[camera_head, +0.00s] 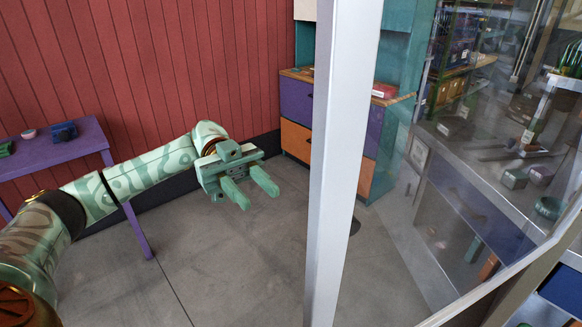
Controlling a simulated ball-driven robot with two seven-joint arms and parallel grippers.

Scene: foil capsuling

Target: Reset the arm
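My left arm comes in from the left and stretches over the floor toward the middle of the picture. My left gripper (252,192) is at its end, with two green fingers apart and nothing between them. It is in the air, left of a pale upright post and clear of the furniture. My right gripper does not show.
The pale metal post (340,150) stands right of my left gripper, edging a glass pane (480,180). A purple table (60,148) with small objects stands at left by a red wall (170,70). A drawer cabinet (297,140) stands behind. The grey floor (240,260) is clear.

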